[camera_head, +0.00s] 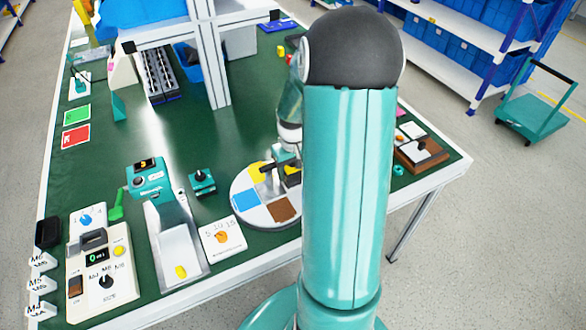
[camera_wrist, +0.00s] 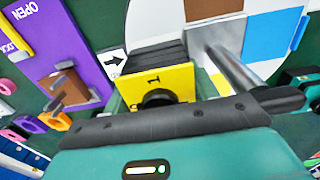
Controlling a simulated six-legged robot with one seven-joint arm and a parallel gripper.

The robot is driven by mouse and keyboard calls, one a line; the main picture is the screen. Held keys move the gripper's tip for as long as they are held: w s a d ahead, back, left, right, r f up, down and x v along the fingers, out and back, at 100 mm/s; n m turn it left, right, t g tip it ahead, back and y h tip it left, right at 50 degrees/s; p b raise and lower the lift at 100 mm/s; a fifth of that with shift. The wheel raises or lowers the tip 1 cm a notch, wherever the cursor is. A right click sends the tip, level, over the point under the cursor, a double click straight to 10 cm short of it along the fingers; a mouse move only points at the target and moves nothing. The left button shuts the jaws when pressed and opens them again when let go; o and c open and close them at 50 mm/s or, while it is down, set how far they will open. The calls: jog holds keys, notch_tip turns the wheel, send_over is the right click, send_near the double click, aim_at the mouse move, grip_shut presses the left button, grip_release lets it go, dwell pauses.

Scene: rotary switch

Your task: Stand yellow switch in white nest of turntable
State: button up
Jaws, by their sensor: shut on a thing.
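The yellow switch (camera_wrist: 172,82), with a "1" on its face, a round black knob and a black ribbed body, is in front of my gripper (camera_wrist: 160,104) in the wrist view. My gripper is shut on it; the finger contact is mostly hidden. The turntable (camera_head: 240,209) is a round disc with yellow, blue, brown and white sectors. It also shows in the wrist view (camera_wrist: 244,37), behind the switch. In the head view, my gripper (camera_head: 283,163) is over the disc's far right part. My arm covers its right side, and I cannot make out the white nest clearly.
A metal post (camera_wrist: 232,66) stands close right of the switch. A purple panel (camera_wrist: 65,50) marked OPEN lies to the left. A white dial plate (camera_head: 222,238), a teal device (camera_head: 150,180) and a small dark-knobbed switch (camera_head: 202,181) stand left of the turntable.

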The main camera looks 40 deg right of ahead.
jog(key=shift+s+a+f, duration=0.15)
jog(key=shift+s+f, duration=0.1)
jog(key=shift+f, duration=0.3)
jog(key=o, duration=0.9)
jog(key=shift+o, duration=0.2)
jog(key=shift+w+r, duration=0.15)
jog(key=shift+r, duration=0.2)
jog(key=shift+o, duration=0.3)
notch_tip(320, 180, up, 14)
jog(key=shift+w+f, duration=0.1)
jog(key=shift+w, duration=0.05)
jog(key=shift+r, duration=0.25)
